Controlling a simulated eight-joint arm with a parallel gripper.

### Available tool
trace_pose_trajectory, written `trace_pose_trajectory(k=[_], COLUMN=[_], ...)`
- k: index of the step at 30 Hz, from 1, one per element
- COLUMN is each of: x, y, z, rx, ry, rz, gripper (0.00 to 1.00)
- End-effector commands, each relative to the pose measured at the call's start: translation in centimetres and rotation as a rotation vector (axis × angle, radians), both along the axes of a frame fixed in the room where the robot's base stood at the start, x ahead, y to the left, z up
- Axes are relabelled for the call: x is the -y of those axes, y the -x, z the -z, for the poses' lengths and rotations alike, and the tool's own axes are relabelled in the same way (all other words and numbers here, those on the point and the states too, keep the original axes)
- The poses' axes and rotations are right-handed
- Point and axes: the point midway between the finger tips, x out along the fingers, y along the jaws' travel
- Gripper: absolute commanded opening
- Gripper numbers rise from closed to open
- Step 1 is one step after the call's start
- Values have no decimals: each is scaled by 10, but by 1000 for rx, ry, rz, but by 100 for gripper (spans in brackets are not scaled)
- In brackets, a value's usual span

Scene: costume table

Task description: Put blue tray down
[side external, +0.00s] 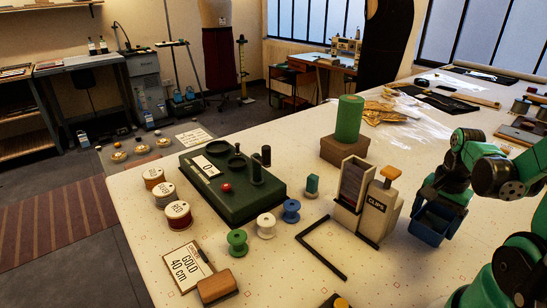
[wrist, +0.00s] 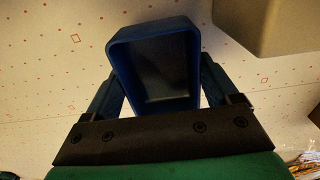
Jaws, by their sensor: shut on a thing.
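The blue tray (side external: 436,222) is a small open box, held by my gripper (side external: 440,200) to the right of the clips dispenser. In the wrist view the blue tray (wrist: 155,70) sits between the two fingers of my gripper (wrist: 158,95), with its open side facing the camera and nothing clearly visible inside. The fingers are shut on its sides. In the side view the tray seems a little above the white table (side external: 400,285), but I cannot tell the gap exactly.
The clips dispenser (side external: 375,212) stands just left of the tray. A black L-shaped bracket (side external: 318,258) lies before it. The front table area is fairly clear.

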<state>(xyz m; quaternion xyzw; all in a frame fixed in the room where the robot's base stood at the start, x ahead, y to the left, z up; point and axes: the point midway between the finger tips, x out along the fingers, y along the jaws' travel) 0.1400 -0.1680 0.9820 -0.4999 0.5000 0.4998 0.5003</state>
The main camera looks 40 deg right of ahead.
Motion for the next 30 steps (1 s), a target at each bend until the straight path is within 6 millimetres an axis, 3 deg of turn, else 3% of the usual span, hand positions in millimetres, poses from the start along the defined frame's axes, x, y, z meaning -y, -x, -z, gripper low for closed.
trace_pose_trajectory(k=[7,16,17,18,30], x=[0,0,0,0,0], y=[0,0,0,0,0], z=[22,25,25,25,19], rx=[0,0,0,0,0], ry=[0,0,0,0,0], rz=[0,0,0,0,0], gripper=[28,28,86,98,100])
